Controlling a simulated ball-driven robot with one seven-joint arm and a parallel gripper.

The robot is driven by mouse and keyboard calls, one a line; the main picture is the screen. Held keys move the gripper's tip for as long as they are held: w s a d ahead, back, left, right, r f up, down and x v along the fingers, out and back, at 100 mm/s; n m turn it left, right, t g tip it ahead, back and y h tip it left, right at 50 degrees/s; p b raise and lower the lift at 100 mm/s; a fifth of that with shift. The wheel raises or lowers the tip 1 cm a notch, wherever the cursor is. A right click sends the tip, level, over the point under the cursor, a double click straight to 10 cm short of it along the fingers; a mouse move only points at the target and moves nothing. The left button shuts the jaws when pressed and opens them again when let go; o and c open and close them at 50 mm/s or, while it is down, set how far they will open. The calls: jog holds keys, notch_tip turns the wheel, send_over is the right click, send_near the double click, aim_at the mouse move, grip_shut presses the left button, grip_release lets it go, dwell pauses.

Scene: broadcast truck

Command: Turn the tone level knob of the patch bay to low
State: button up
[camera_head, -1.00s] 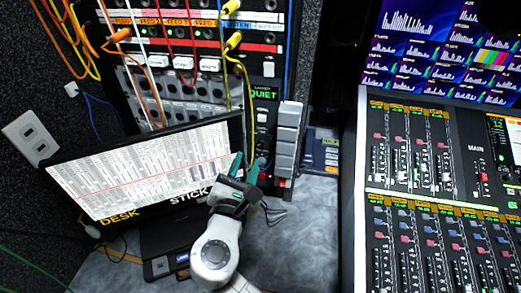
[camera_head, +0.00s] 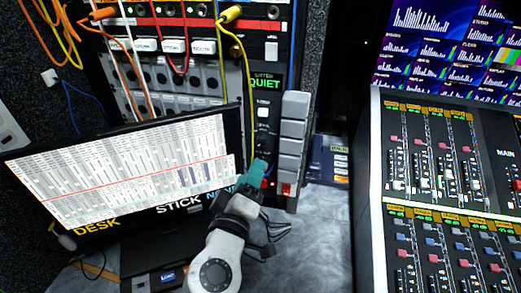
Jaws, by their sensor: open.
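The patch bay rack (camera_head: 205,60) stands at the upper left, with coloured cables plugged into its upper rows. A narrow black panel (camera_head: 263,100) on its right side has a green "QUIET" display and small dark controls. A dark knob (camera_head: 263,140) seems to sit low on this panel, but its label and pointer are too small to read. My gripper (camera_head: 256,174), with teal fingertips, is just below that knob and in front of the panel's lower end. Its jaws are open. The fingers partly hide the panel's bottom, and I cannot tell whether they touch anything.
A tilted monitor (camera_head: 125,170) stands close on the left of my gripper. Grey stacked blocks (camera_head: 292,140) rise just right of it. A yellow cable (camera_head: 247,65) hangs beside the panel. A mixing console (camera_head: 440,200) fills the right. Grey desk surface (camera_head: 315,225) is free between.

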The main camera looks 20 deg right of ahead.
aim_at(262, 144)
jog(key=p+x, duration=0.1)
jog(key=x, duration=0.9)
grip_shut()
dwell(0.4)
